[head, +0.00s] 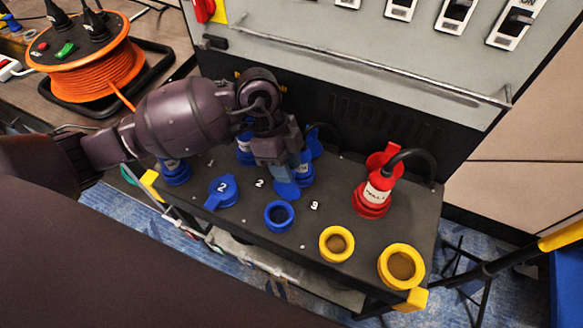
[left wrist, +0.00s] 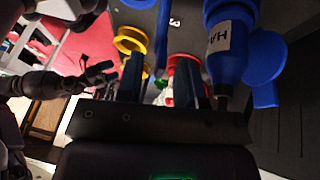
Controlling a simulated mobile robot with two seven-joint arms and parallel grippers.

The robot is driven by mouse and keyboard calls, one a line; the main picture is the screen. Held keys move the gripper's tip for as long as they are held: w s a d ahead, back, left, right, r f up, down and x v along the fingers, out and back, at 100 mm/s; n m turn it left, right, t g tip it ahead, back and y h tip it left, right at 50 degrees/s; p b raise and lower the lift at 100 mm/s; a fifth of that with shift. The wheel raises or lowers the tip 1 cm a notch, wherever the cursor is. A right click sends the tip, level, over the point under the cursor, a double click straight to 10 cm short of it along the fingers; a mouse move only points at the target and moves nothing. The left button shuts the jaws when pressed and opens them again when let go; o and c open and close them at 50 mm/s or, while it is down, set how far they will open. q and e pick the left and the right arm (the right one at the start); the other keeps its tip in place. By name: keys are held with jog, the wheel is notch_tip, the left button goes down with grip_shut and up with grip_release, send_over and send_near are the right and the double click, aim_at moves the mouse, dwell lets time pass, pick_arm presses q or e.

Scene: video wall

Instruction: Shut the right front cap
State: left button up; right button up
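The right front blue socket (head: 279,215) is uncapped, its dark opening facing up. Its blue cap (head: 287,189) stands raised behind it, on the hinge side. My left gripper (head: 280,163) is just above and behind that cap. In the left wrist view its two dark fingers (left wrist: 160,75) are apart, with the thin blue edge of the cap (left wrist: 163,40) between and beyond them. I cannot tell whether they touch it. A dark arm at the left of that view seems to be my right one, with its gripper (left wrist: 98,74) too small to read.
A shut blue cap marked 2 (head: 222,190) lies to the left. Two open yellow sockets (head: 337,244) are at right. A red plug (head: 376,190) and blue plugs (head: 175,170) stand behind. A grey cabinet with a long handle bar (head: 370,68) rises at the back.

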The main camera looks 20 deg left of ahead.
pick_arm(q)
jog(key=shift+x, duration=0.85)
jog(key=shift+r, duration=0.1)
grip_shut()
